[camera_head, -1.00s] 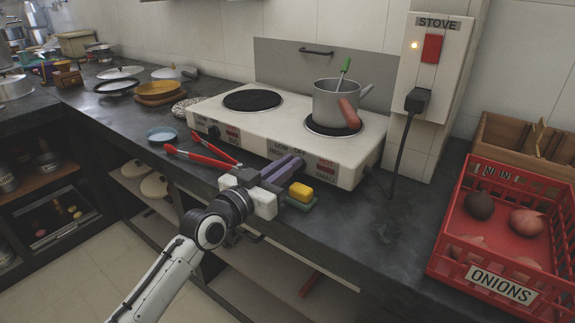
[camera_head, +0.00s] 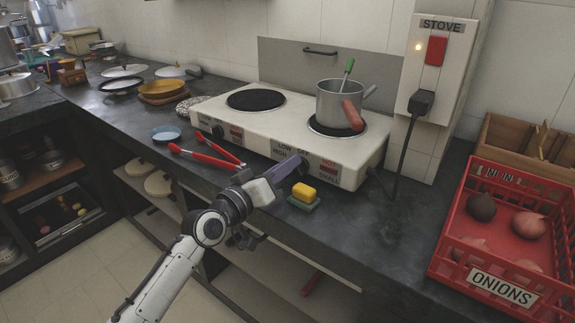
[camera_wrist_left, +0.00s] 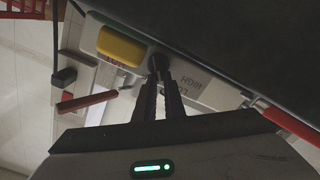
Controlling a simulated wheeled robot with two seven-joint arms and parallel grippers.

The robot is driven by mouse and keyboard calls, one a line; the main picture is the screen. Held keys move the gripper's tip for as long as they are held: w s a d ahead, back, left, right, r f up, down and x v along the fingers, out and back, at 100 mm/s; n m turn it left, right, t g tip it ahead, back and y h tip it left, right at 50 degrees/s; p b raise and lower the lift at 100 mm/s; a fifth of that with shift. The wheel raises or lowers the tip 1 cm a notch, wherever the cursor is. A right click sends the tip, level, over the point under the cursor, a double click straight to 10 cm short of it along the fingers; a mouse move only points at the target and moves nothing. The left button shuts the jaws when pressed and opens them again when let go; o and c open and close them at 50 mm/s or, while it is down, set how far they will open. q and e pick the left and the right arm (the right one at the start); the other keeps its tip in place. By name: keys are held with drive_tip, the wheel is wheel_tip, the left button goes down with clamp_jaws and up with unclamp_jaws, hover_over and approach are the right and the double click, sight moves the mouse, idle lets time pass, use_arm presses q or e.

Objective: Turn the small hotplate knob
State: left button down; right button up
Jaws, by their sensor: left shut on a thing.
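The white two-burner hotplate (camera_head: 258,133) stands on the dark counter, its front panel marked BIG at the left and SMALL at the right. The small hotplate knob (camera_wrist_left: 157,63), dark and round, shows between my left fingertips in the left wrist view; in the head view my gripper hides it. My left gripper (camera_head: 300,165) is at the front panel, by the LOW, HIGH and OFF marks, and is shut on the knob. It also shows in the left wrist view (camera_wrist_left: 159,76). My right gripper is out of view.
A yellow sponge (camera_head: 304,192) lies right of my gripper, red tongs (camera_head: 205,157) left. A red onion crate (camera_head: 500,245) stands at the right.

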use_arm(q)
drive_tip(key=shift+f, duration=0.1)
idle(0.3)
drive_tip(key=c, duration=1.8)
unclamp_jaws()
drive_tip(key=shift+c, duration=0.2)
drive_tip(key=shift+s, duration=0.1)
drive_tip(key=p+v, duration=0.1)
drive_tip(key=v, duration=0.9)
drive_tip(key=shift+a, duration=0.1)
